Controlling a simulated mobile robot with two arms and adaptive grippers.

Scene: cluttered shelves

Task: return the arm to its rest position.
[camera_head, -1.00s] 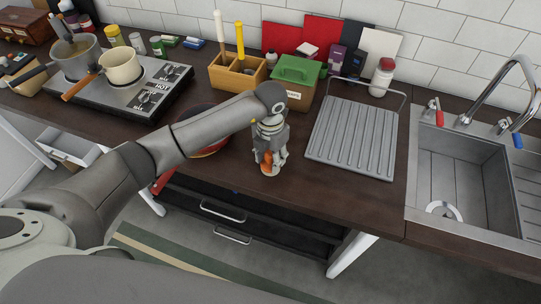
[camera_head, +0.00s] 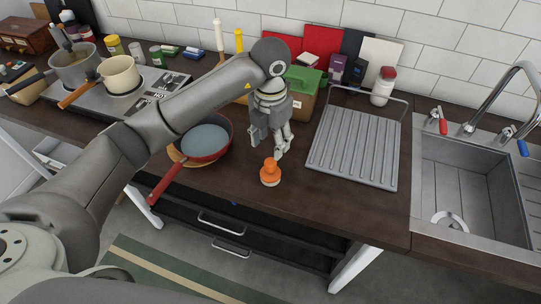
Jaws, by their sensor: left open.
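My left arm comes in from the left and reaches over the counter. My left gripper (camera_head: 267,148) is open and empty, pointing down above the counter. An orange object with a knob-like top (camera_head: 270,173) stands upright on the counter just in front of the gripper, apart from it. My right gripper is not in view.
A red pan (camera_head: 204,140) lies left of the gripper, its handle toward the front edge. A ribbed drying tray (camera_head: 355,148) and the sink (camera_head: 462,180) are to the right. A green-lidded box (camera_head: 306,88) stands behind. The stove with pots (camera_head: 120,78) is at left.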

